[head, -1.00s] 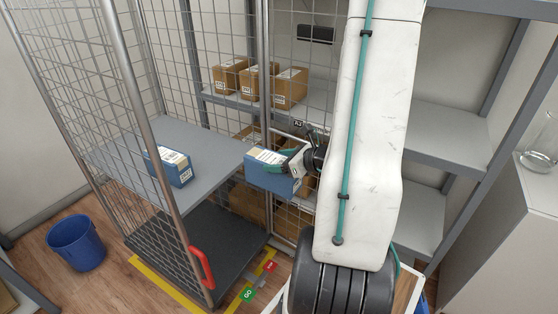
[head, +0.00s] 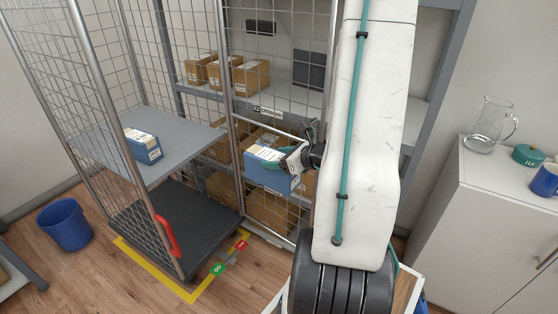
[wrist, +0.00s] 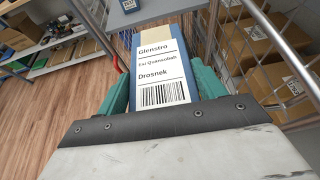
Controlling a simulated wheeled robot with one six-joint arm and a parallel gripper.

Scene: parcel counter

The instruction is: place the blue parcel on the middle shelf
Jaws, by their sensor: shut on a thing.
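My gripper (head: 297,157) is shut on a blue parcel (head: 266,179) with a white label, held in the air in front of the wire mesh of the rack. In the wrist view the parcel (wrist: 156,43) lies between my two teal fingers, its label facing up with the name Glenstro, smaller print and a barcode. The rack behind the mesh has a shelf (head: 300,101) with several brown boxes above the held parcel's level. A lower shelf with brown boxes (head: 225,148) lies behind the parcel, partly hidden by it, the mesh and my arm.
A wire cage trolley (head: 152,210) with a red handle stands at left; a second blue parcel (head: 143,146) lies on its grey shelf (head: 185,138). A blue bin (head: 65,224) stands on the floor. A white cabinet (head: 490,215) at right bears a glass jug (head: 490,124) and blue mug (head: 546,180).

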